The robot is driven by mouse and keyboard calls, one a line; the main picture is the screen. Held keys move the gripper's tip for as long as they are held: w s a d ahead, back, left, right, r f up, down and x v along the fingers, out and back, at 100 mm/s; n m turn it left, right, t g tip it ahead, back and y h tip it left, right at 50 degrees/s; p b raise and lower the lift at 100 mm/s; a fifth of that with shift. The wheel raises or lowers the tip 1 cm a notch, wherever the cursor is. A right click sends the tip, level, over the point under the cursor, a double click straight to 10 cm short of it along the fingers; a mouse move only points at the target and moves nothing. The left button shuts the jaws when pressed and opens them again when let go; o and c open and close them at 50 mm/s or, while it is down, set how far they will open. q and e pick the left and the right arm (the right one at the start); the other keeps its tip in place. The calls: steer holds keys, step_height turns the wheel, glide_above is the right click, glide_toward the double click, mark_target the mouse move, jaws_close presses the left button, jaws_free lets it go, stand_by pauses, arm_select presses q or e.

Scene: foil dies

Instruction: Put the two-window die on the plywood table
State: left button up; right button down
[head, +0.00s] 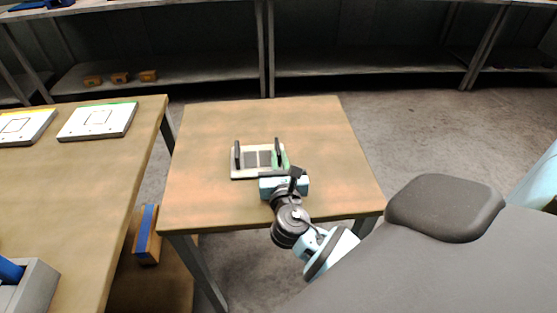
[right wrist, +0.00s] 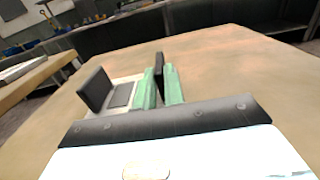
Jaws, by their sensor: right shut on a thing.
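The two-window die (head: 251,173) is a pale plate with two dark square windows side by side and a dark upright handle at each end. It lies flat on, or very close above, the middle of the plywood table (head: 310,130). My right gripper (head: 279,157) is shut on the die's right handle, with its green fingers on either side. In the right wrist view the dark handle (right wrist: 159,62) stands between the green fingers (right wrist: 162,88). The other handle (right wrist: 95,90) is free. Part of the die's right end is hidden by the fingers. My left gripper is not in view.
A second wooden table (head: 90,185) on the left bears a green-edged die (head: 80,130), a yellow-edged die (head: 10,137) and a grey bin (head: 38,288). A gap separates the tables. The plywood table is otherwise clear. Shelves (head: 190,72) stand behind.

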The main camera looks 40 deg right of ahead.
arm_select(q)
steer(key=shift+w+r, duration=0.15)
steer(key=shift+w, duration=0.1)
arm_select(e)
steer(key=shift+r, duration=0.15)
steer(key=c, duration=1.5)
jaws_free()
steer(key=shift+f, duration=0.2)
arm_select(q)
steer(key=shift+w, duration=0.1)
arm_select(e)
steer(key=shift+r, duration=0.15)
steer(key=v, duration=1.1)
steer(key=shift+s, duration=0.2)
steer(key=shift+s+a, duration=0.2)
steer(key=shift+s, duration=0.1)
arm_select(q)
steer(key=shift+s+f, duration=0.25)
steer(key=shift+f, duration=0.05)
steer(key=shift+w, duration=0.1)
